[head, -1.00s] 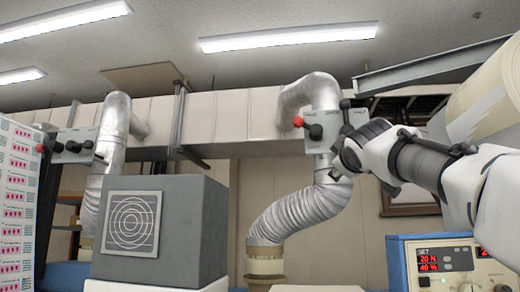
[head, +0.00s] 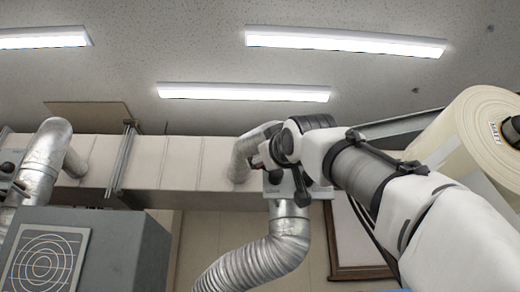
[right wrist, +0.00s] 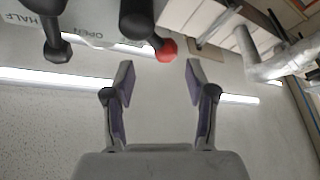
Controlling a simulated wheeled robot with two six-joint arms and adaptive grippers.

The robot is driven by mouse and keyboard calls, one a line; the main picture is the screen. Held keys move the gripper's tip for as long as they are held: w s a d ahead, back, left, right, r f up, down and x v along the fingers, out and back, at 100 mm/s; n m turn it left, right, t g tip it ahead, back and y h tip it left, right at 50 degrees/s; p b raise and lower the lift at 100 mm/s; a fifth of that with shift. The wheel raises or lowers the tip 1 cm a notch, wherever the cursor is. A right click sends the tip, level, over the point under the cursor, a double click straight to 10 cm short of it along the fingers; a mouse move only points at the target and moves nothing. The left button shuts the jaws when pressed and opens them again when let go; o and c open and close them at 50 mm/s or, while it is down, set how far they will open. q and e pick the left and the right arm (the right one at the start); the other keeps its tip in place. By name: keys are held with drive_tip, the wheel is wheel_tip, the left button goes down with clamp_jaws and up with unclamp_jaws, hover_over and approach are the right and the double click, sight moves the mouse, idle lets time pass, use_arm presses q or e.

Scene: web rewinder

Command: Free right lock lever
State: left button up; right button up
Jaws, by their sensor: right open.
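In the right wrist view, a lever with a red knob (right wrist: 166,50) on a black arm reaches down from the top edge, in front of a pale plate (right wrist: 95,37) marked OPEN and HALF. A second black lever (right wrist: 57,50) with a dark knob hangs to its left. My right gripper (right wrist: 159,78) is open and empty, its fingertips just below the red knob with the knob roughly between them in the picture; contact is not seen. In the head view, my right arm covers much of the lever plate (head: 285,187). My left gripper is not in view.
A silver duct (head: 262,262) bends below the plate. A pale beam (head: 170,165) runs behind. A second duct (head: 45,155) and a grey box (head: 95,252) stand left. A large pale roll (head: 470,120) hangs close to my right arm.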

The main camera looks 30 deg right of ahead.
drive_tip(key=x, duration=0.1)
drive_tip(key=p+x, duration=0.1)
drive_tip(key=x, duration=0.1)
drive_tip(key=p+x, duration=0.1)
drive_tip(key=shift+w+a+f, duration=0.2)
drive_tip(key=shift+w+f, duration=0.1)
drive_tip(key=shift+w, duration=0.45)
drive_tip(key=shift+s+d, duration=0.1)
drive_tip(key=shift+s, duration=0.85)
drive_tip(key=shift+w, duration=0.45)
clamp_jaws()
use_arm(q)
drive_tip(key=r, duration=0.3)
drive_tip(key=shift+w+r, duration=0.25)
use_arm(e)
drive_tip(key=shift+f, duration=0.1)
